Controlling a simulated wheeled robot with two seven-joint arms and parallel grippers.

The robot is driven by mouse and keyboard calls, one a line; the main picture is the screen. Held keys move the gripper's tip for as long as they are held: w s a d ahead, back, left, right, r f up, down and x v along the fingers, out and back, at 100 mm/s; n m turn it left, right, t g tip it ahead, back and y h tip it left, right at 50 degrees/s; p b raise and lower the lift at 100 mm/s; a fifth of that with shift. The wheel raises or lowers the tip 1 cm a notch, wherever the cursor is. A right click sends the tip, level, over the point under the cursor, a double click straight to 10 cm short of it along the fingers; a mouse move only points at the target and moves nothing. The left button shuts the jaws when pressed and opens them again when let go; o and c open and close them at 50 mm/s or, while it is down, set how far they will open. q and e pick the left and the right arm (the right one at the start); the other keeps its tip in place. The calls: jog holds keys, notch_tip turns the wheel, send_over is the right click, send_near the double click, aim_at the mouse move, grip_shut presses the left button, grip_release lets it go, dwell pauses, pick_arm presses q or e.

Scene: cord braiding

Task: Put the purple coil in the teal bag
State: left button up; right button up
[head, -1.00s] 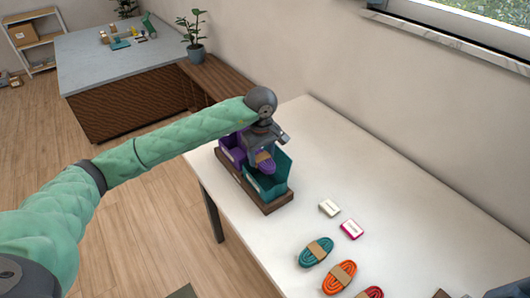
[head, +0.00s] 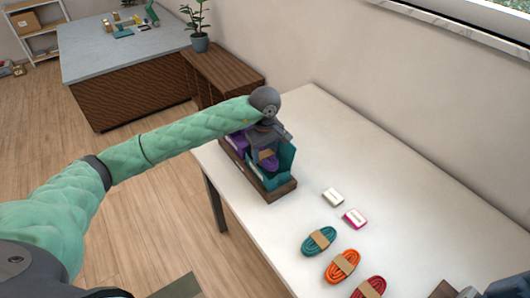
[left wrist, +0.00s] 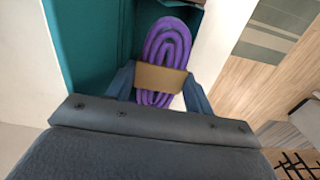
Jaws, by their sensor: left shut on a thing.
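The purple coil (head: 268,161) is a bundle of purple cord with a brown paper band. My left gripper (head: 267,151) is shut on it at the band; the left wrist view shows the coil (left wrist: 166,45) between the two fingers (left wrist: 158,88). The teal bag (head: 286,160) stands open in a dark wooden holder on the white table. The coil is at the bag's mouth, with its lower part hidden by the bag's front. In the left wrist view the teal bag wall (left wrist: 80,35) is beside the coil. I cannot tell whether the coil touches the bag's bottom.
A purple bag (head: 236,143) stands beside the teal one in the same wooden holder (head: 281,193). Teal (head: 318,241), orange (head: 342,266) and red (head: 369,289) coils lie at the front. White (head: 333,197) and pink (head: 355,218) labelled blocks lie nearby.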

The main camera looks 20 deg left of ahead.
jog(key=shift+r, duration=0.1)
pick_arm(q)
jog(key=o, duration=1.1)
jog(key=shift+o, duration=0.2)
jog(key=shift+r, duration=0.6)
notch_tip(320, 180, up, 6)
jog(key=shift+f+p, duration=0.1)
jog(key=shift+p, duration=0.25)
jog(key=shift+r, duration=0.4)
pick_arm(e)
jog(key=shift+s+d+f, duration=0.15)
jog(key=shift+d+f, duration=0.05)
jog(key=shift+f, duration=0.9)
